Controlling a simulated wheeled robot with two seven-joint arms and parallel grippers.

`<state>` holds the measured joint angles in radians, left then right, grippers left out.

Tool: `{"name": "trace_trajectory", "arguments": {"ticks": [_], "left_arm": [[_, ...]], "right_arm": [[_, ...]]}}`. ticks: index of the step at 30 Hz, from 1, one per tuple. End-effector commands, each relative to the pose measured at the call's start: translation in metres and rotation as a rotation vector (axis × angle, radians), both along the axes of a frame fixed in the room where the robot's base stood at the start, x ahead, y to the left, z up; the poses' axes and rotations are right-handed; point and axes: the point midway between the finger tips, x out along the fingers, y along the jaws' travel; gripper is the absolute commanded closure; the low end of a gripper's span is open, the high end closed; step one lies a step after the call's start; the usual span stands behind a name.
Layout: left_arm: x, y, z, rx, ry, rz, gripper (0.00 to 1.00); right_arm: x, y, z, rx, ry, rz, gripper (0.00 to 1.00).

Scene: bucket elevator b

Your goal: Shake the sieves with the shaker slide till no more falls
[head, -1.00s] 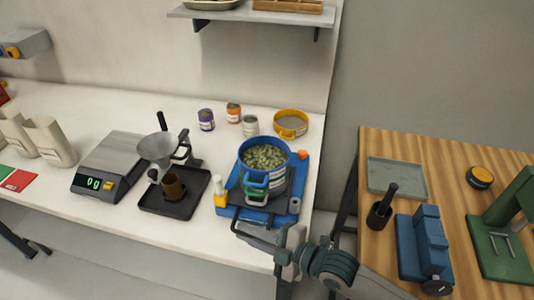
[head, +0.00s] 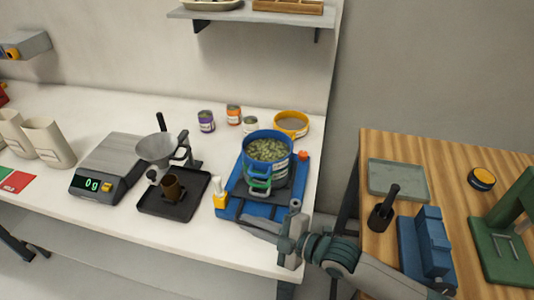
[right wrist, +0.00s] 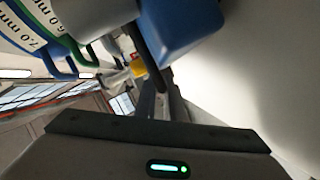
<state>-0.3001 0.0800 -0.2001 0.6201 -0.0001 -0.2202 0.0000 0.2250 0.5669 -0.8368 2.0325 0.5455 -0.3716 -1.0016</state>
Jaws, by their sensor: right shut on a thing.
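The sieve stack (head: 279,184), a blue top sieve over a green-trimmed one, stands upright on the shaker slide (head: 232,205), a blue base with a dark carriage. The top sieve holds green beans or pellets (head: 267,150). My right gripper (head: 262,227) is low at the slide's front edge, shut on the slide's dark handle, which it mostly hides. In the right wrist view, the dark handle bar (right wrist: 150,55) runs beside a blue block (right wrist: 185,25), with the labelled sieves (right wrist: 45,35) at upper left. My left gripper is not in view.
A scale (head: 108,167) reading 0 g, a black tray (head: 185,207) with a brown cup and a funnel, and a yellow-tipped bottle (head: 220,195) stand left. Cans and a yellow sieve (head: 291,123) stand behind. A wooden table (head: 385,150) is at right, across a gap.

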Motion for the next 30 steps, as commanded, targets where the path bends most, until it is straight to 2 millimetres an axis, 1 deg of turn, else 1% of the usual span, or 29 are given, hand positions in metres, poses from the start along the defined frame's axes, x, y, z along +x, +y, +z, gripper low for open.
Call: {"name": "trace_trajectory", "arguments": {"ticks": [1, 12, 15, 26, 30], "left_arm": [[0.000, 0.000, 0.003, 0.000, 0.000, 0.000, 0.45], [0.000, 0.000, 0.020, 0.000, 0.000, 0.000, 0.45], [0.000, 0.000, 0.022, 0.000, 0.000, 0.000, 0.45], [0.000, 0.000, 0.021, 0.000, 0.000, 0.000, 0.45], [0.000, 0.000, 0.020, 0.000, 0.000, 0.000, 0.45]], "right_arm": [[-0.004, 0.000, -0.004, -0.008, 0.011, -0.001, 1.00], [-0.035, 0.010, -0.005, -0.007, 0.015, 0.002, 1.00], [-0.039, 0.012, -0.005, -0.008, 0.012, 0.002, 1.00], [-0.042, 0.013, -0.006, -0.007, 0.012, 0.002, 1.00], [-0.039, 0.012, -0.007, -0.007, 0.011, 0.002, 1.00]]}}
